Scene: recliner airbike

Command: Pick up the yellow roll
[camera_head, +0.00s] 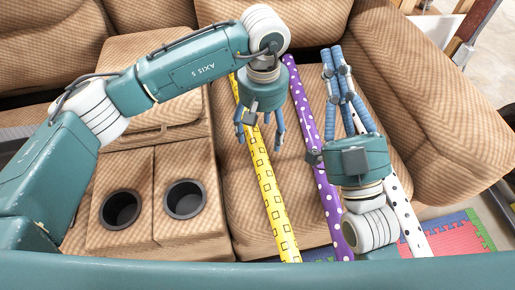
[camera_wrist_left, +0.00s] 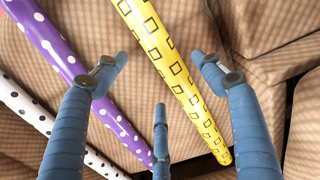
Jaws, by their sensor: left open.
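The yellow roll (camera_head: 264,180) with black squares lies lengthwise over the brown recliner seat. It also shows in the left wrist view (camera_wrist_left: 178,75), running from the top to the lower right. My left gripper (camera_head: 260,138) is open above the yellow roll, its blue fingers spread to both sides of it. In the left wrist view the fingers (camera_wrist_left: 158,80) hold nothing, and the roll passes between and beyond them. My right gripper (camera_head: 335,62) is over the right part of the seat; its blue fingers lie close together, and I cannot tell their opening.
A purple roll with white dots (camera_head: 318,155) lies right of the yellow one. A white roll with black dots (camera_head: 406,215) is further right, partly hidden by my right arm. Two cup holders (camera_head: 184,199) are in the console at left. A coloured foam mat (camera_head: 458,238) lies on the floor.

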